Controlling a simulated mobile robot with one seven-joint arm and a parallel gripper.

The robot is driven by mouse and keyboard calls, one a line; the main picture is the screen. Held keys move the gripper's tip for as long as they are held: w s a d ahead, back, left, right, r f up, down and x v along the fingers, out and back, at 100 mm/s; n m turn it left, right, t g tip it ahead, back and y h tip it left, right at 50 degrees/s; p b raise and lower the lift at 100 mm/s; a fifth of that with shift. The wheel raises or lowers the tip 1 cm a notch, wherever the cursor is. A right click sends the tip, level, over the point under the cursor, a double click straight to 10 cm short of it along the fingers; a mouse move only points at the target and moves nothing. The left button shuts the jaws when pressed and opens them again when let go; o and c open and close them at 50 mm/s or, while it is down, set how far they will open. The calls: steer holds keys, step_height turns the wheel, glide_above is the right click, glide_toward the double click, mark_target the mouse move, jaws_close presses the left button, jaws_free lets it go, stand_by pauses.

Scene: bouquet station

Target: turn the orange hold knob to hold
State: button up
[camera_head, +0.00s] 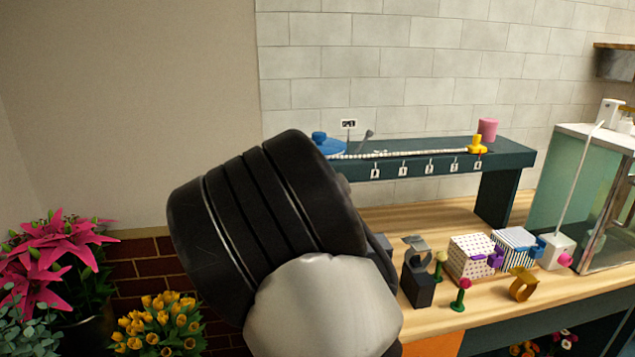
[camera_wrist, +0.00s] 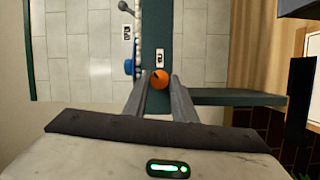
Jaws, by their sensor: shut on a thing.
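The orange hold knob (camera_wrist: 159,79) is a small round knob on the front of the dark teal raised shelf (camera_wrist: 161,28) in the wrist view. A short dark mark shows on its face. A small white label (camera_wrist: 160,57) is beside it. My gripper (camera_wrist: 158,86) has its two grey fingers on either side of the knob, shut on it. In the head view my arm covers the gripper and the knob. The same shelf (camera_head: 437,164) shows there, with a row of small white numbered tags.
A blue round object (camera_head: 325,142), a pink cylinder (camera_head: 487,129) and a yellow piece (camera_head: 477,145) are on the shelf. Patterned boxes (camera_head: 471,257), a dark holder (camera_head: 418,285) and small flowers crowd the wooden bench (camera_head: 420,216). A glass case (camera_head: 570,185) stands right; potted flowers (camera_head: 155,325) stand left.

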steer(key=shift+d+r+m+g+y+p, duration=0.15)
steer(key=shift+m+g+p, duration=0.2)
steer(key=shift+m, duration=0.75)
steer(key=shift+a+r+m+g+y+p, duration=0.15)
steer(key=shift+m+g, duration=0.3)
steer(key=shift+m, duration=0.65)
steer(key=shift+d+m+g+y+p, duration=0.15)
steer(key=shift+m+g+p, duration=0.25)
steer(key=shift+m, duration=0.7)
steer(key=o, duration=1)
steer(key=s+r, duration=0.1)
steer(key=s, duration=0.4)
steer(key=s+r+p, duration=0.1)
steer(key=s, duration=0.5)
steer(key=s+r, duration=0.1)
steer(key=s, duration=0.5)
steer(key=shift+r+p, duration=0.15)
steer(key=shift+p, duration=0.2)
